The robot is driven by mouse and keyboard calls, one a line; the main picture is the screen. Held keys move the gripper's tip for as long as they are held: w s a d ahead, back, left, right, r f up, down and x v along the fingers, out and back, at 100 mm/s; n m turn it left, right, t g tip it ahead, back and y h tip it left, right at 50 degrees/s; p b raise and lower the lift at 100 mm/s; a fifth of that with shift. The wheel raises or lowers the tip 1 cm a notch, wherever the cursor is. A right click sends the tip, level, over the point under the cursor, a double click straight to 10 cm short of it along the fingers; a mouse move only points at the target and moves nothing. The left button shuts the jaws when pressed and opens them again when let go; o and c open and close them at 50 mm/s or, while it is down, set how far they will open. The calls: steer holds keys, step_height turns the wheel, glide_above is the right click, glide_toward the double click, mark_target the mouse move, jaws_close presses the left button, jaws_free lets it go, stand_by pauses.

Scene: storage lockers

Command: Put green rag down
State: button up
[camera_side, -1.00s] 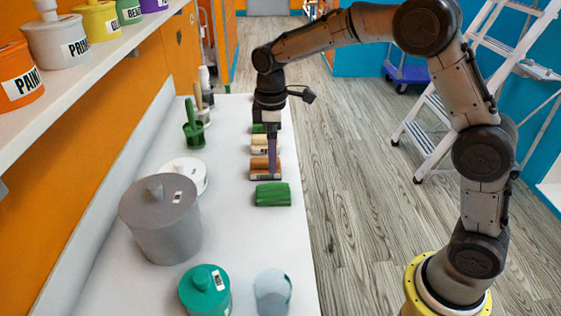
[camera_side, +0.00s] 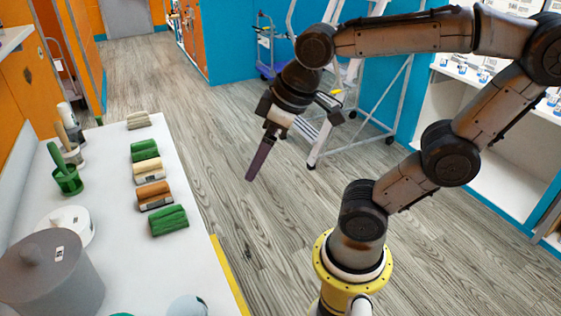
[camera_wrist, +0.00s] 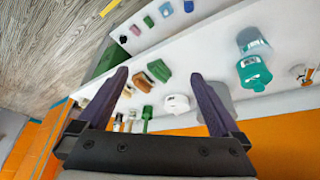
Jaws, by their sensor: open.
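A green rag (camera_side: 168,221) lies folded on the white counter (camera_side: 130,262), nearest the camera in a row of rags. A second green rag (camera_side: 145,150) lies farther back in that row. My gripper (camera_side: 252,177) hangs over the floor to the right of the counter, pointing down and clear of everything. In the wrist view my gripper (camera_wrist: 158,75) has its two dark fingers spread wide with nothing held. The near green rag (camera_wrist: 159,70) shows beyond and between the fingertips. It cannot be told which green rag the task means.
Between the green rags lie a cream rag (camera_side: 148,172) and a brown rag (camera_side: 155,196). A beige rag (camera_side: 138,120) is at the far end. A green brush pot (camera_side: 69,181) and grey canister (camera_side: 52,275) stand left. A ladder (camera_side: 330,120) stands behind my gripper.

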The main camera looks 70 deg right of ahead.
steer(key=shift+m+t, duration=0.4)
steer(key=shift+m, duration=0.2)
steer(key=s, duration=0.1)
steer(key=s+f, duration=0.1)
steer(key=s, duration=0.1)
steer(key=shift+s+d+f, duration=0.1)
steer(key=shift+s+f, duration=0.2)
steer(key=shift+s, duration=0.05)
stand_by(0.4)
